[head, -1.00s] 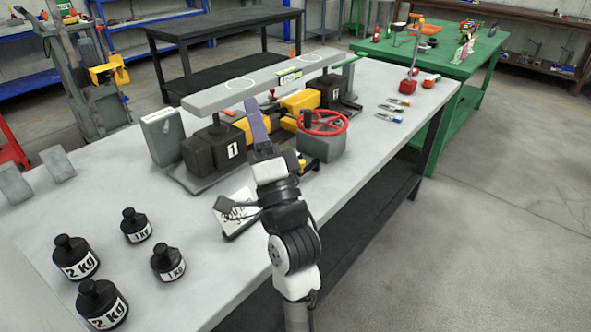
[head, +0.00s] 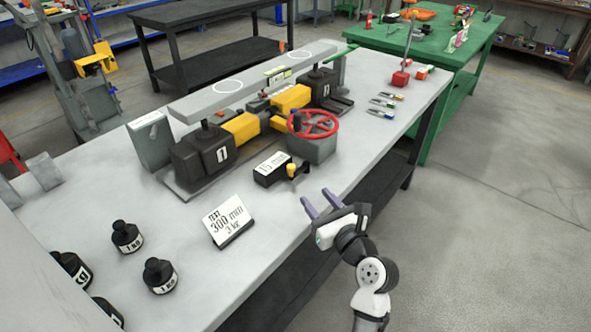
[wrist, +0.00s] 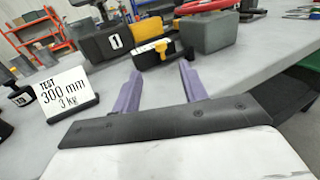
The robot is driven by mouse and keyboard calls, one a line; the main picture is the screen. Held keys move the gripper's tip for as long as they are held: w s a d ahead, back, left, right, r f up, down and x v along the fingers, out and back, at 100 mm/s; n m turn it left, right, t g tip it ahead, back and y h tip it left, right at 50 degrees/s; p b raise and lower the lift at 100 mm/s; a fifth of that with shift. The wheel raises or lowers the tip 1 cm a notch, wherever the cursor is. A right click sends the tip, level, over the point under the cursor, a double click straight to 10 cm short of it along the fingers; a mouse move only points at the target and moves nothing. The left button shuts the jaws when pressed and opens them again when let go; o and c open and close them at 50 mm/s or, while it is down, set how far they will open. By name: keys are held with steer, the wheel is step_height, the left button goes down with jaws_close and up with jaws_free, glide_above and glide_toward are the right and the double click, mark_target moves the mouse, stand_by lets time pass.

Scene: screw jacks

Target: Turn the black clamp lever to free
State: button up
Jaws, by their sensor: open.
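I cannot single out the black clamp lever for certain. A small black upright handle (head: 297,121) shows at the left rim of the red handwheel (head: 318,123), which sits on a grey block (head: 313,150). Left of it are the black jack marked 1 (head: 203,155) and yellow drive housings (head: 240,127); the black jack marked 2 (head: 322,86) is farther back. A black box labelled 15 mm (head: 270,168) with a yellow knob (head: 292,170) stands in front. My gripper (head: 315,196) is open and empty at the bench's front edge, apart from everything. Its purple fingers (wrist: 160,72) point toward the box.
A white test card (head: 228,220) and black weights (head: 127,237) stand at the bench's front left. A long grey beam (head: 250,85) lies across the jacks. Small coloured tools (head: 382,105) lie to the right.

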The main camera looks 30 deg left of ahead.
mark_target(293, 169)
steer(key=p+x, duration=0.1)
steer(key=x, duration=1)
steer(key=shift+w+a+p, duration=0.15)
steer(key=shift+a+p, duration=0.1)
steer(key=shift+p, duration=0.1)
steer(key=shift+c, duration=0.3)
jaws_close()
